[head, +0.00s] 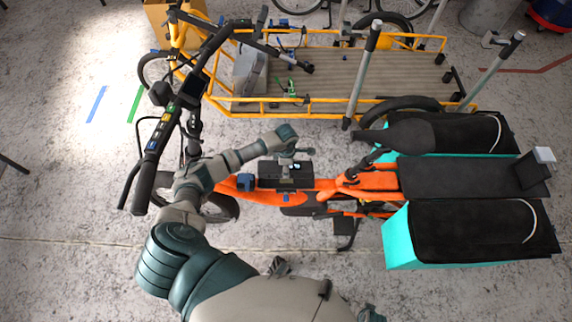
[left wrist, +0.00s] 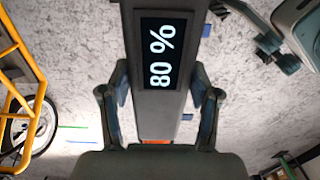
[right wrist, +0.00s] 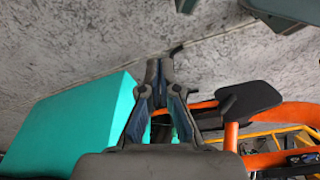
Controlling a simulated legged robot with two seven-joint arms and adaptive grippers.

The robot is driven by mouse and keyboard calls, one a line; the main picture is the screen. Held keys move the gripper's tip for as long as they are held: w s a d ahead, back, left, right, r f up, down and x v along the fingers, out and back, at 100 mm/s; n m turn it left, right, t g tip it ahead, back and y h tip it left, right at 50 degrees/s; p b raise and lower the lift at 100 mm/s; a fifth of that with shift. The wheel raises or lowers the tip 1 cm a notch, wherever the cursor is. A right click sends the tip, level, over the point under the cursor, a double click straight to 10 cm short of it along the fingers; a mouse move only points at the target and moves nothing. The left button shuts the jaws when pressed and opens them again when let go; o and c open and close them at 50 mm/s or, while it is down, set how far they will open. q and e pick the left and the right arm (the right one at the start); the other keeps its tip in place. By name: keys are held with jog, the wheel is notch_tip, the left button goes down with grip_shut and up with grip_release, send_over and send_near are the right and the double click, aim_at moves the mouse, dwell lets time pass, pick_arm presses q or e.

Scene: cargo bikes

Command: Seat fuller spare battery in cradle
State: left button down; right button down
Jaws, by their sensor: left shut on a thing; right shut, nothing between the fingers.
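My left gripper (left wrist: 160,95) is shut on a dark battery (left wrist: 152,100) whose lit display reads 80 %. The fingers grip it from both sides. In the head view, my left gripper (head: 297,153) is over the orange cargo bike (head: 330,188), by a dark box-like part (head: 285,182) on its frame; a small lit display shows there. I cannot tell the cradle clearly from the battery in that view. My right gripper (right wrist: 160,75) is shut and empty, with the bike's teal pannier beside it in the right wrist view. No second spare battery can be made out.
The orange bike carries a teal pannier (head: 398,240) with a black top at the right. A small blue box (head: 246,181) sits on its frame. A yellow cargo bike (head: 330,75) with a wooden deck stands behind.

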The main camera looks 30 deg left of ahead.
pick_arm(q)
jog(key=shift+d+f+b, duration=0.3)
jog(key=shift+d+f, duration=0.05)
jog(key=shift+d+f+b, duration=0.1)
jog(key=shift+f+b, duration=0.2)
jog(key=shift+f, duration=0.15)
jog(key=shift+a+f+b, duration=0.25)
jog(key=shift+f+b, duration=0.2)
jog(key=shift+f, duration=0.25)
jog(key=shift+w+a, duration=0.1)
jog(key=shift+a, duration=0.05)
pick_arm(e)
notch_tip(320, 180, up, 6)
jog(key=w, duration=0.1)
jog(key=shift+w, duration=0.25)
pick_arm(q)
jog(key=shift+d+r, duration=0.1)
jog(key=shift+d, duration=0.45)
pick_arm(e)
jog(key=shift+d, duration=0.3)
pick_arm(q)
jog(key=shift+a, duration=0.15)
pick_arm(e)
jog(key=shift+a, duration=0.1)
pick_arm(q)
jog(key=shift+a+f, duration=0.15)
jog(key=shift+f, duration=0.25)
pick_arm(e)
jog(key=shift+s+a+f, duration=0.1)
jog(key=shift+f, duration=0.1)
